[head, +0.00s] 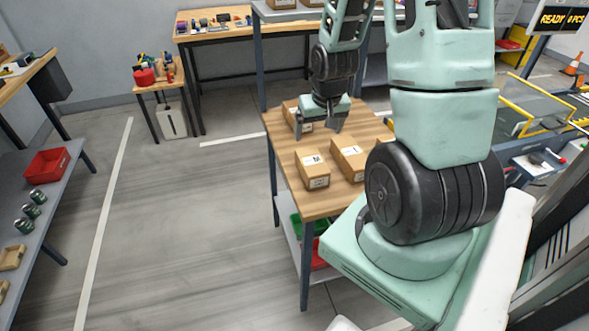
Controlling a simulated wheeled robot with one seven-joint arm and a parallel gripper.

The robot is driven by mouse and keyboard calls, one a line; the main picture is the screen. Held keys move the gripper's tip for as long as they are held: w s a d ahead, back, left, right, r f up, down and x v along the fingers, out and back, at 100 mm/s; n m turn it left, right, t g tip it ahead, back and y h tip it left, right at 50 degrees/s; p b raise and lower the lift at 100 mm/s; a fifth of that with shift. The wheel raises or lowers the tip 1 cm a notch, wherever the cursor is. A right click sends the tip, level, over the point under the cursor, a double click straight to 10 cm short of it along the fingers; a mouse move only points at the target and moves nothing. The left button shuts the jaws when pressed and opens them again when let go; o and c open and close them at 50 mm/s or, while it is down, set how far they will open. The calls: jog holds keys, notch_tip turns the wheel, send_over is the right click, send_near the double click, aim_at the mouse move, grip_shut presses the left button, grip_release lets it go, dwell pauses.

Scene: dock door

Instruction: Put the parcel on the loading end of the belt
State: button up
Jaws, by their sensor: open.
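Several brown cardboard parcels with white labels lie on a wooden-topped table in front of me in the head view. One parcel (312,169) is near the table's left front, and another parcel (350,157) is to its right. A further parcel (292,112) is at the back left, partly hidden by my gripper. My gripper (319,130) points down over the back of the table, open with its fingers apart. I cannot tell whether the back parcel lies between the fingers. The belt's loading end is not clearly visible; my arm hides part of the right side.
The wooden table (306,206) has green and red bins on its lower shelf. A yellow-framed station (533,107) stands at the right, near a "READY 0 PCS" sign (562,19) and orange cones (574,64). A grey shelf with a red bin (46,165) is at left. The floor between is clear.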

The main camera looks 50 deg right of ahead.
aim_at(312, 160)
jog(key=p+x, duration=0.1)
jog(key=x, duration=1)
jog(key=shift+s+f, duration=0.15)
jog(key=shift+p+x, duration=0.8)
jog(key=shift+x, duration=1.85)
jog(key=shift+s, duration=0.1)
jog(key=c, duration=1.4)
jog(key=shift+o, duration=0.2)
